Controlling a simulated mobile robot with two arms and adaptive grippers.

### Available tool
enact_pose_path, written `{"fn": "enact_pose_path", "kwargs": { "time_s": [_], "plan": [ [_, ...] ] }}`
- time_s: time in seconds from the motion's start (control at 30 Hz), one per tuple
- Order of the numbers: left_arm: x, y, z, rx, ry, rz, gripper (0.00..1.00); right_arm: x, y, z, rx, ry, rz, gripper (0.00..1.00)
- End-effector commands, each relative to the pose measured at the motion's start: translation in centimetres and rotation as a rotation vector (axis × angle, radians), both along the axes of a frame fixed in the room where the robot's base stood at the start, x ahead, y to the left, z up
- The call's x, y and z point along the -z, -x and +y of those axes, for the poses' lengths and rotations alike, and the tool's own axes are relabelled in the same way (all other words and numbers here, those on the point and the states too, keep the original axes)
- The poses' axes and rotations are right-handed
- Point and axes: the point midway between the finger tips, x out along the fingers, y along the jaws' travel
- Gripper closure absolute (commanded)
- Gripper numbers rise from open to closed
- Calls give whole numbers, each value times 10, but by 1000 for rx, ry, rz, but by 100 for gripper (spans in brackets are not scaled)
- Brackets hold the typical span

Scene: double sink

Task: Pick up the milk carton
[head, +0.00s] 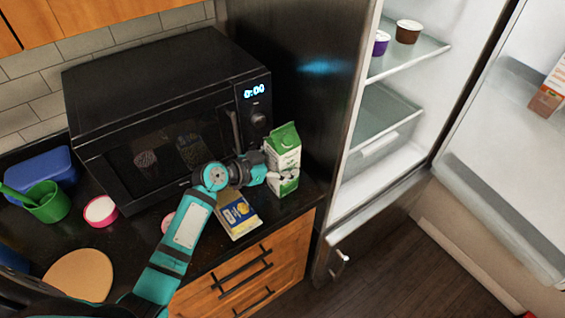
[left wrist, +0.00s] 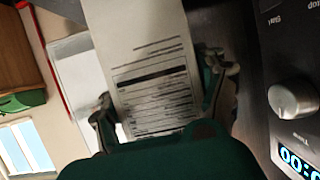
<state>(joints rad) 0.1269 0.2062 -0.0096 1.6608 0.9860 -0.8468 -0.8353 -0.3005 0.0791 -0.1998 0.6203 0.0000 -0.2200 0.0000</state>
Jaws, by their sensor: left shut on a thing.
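The milk carton (head: 284,156) is white and green with a gabled top. It stands upright at the right end of the black counter, beside the microwave. In the left wrist view the carton's printed white side (left wrist: 150,75) is between the two fingers of my left gripper (left wrist: 163,105). The carton's bottom edge is close to the counter; I cannot tell whether it touches. My right gripper is not in view.
A black microwave (head: 150,110) stands behind my arm. A yellow and blue package (head: 238,215) lies on the counter just below the gripper. The open fridge (head: 400,110) is to the right, with two small cups on its shelf. A green cup (head: 48,203) and pink-rimmed bowl (head: 100,211) are at left.

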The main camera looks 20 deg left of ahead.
Motion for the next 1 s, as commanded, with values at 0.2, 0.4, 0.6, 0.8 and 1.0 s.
{"fn": "enact_pose_path", "kwargs": {
  "time_s": [0.2,0.4,0.6,0.8,1.0],
  "plan": [
    [-4,-1,0,-1,3,-8,87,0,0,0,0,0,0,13],
    [-4,-1,0,-1,3,-8,87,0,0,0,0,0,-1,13],
    [-9,-2,0,0,2,-10,87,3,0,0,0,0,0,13],
    [-24,-1,0,1,1,-12,87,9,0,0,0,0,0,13],
    [-39,4,-3,2,2,-8,87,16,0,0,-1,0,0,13]
  ]
}}
